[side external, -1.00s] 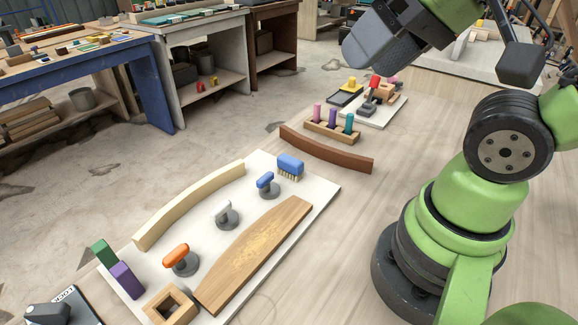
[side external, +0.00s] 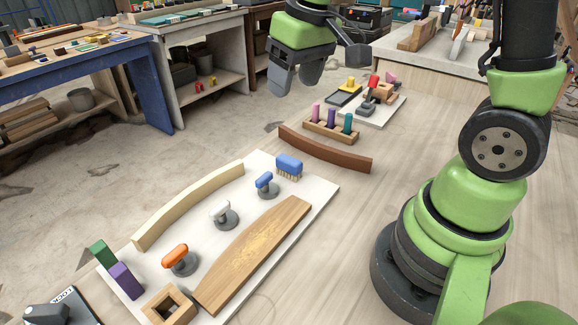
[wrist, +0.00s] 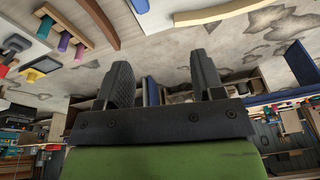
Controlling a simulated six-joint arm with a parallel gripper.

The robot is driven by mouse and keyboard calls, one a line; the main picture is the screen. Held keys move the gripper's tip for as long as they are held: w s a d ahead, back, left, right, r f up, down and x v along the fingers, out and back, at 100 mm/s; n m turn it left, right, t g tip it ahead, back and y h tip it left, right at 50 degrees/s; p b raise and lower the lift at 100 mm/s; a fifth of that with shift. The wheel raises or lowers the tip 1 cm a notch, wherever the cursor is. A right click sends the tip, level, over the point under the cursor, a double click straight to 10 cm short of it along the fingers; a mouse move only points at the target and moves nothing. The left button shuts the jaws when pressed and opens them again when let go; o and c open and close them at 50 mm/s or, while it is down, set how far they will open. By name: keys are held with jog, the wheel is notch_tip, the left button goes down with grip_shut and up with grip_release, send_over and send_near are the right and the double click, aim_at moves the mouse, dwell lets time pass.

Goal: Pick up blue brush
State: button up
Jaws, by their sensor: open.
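The blue brush (side external: 289,167) has a blue block top and pale bristles pointing down. It stands at the far end of the white board (side external: 262,243) in the side external view. A blue shape at the top edge of the wrist view (wrist: 139,5) looks like the same brush, partly cut off. My gripper (side external: 291,92) is open and empty, high above and beyond the brush, near the far edge of the table. In the wrist view its two fingers (wrist: 164,78) are apart with nothing between them.
A curved brown strip (side external: 325,150) and a wooden peg holder (side external: 331,130) lie beyond the board. A curved pale strip (side external: 190,205) lies along the board's left edge.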

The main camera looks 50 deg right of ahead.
aim_at(289, 159)
jog(key=w+d+f, duration=0.1)
jog(key=f, duration=0.2)
jog(key=w+d+f+n+g, duration=0.1)
jog(key=f, duration=0.3)
jog(key=w+d+f+g, duration=0.1)
jog(key=f, duration=0.2)
jog(key=shift+w+d+f, duration=0.15)
jog(key=shift+w+d, duration=0.05)
jog(key=shift+w, duration=0.1)
jog(key=shift+n+g, duration=0.3)
notch_tip(289, 159, down, 6)
jog(key=shift+d+r, duration=0.15)
jog(key=shift+r, duration=0.1)
jog(key=shift+w+f, duration=0.1)
jog(key=shift+f, duration=2.7)
jog(key=shift+c, duration=0.4)
jog(key=c, duration=0.9)
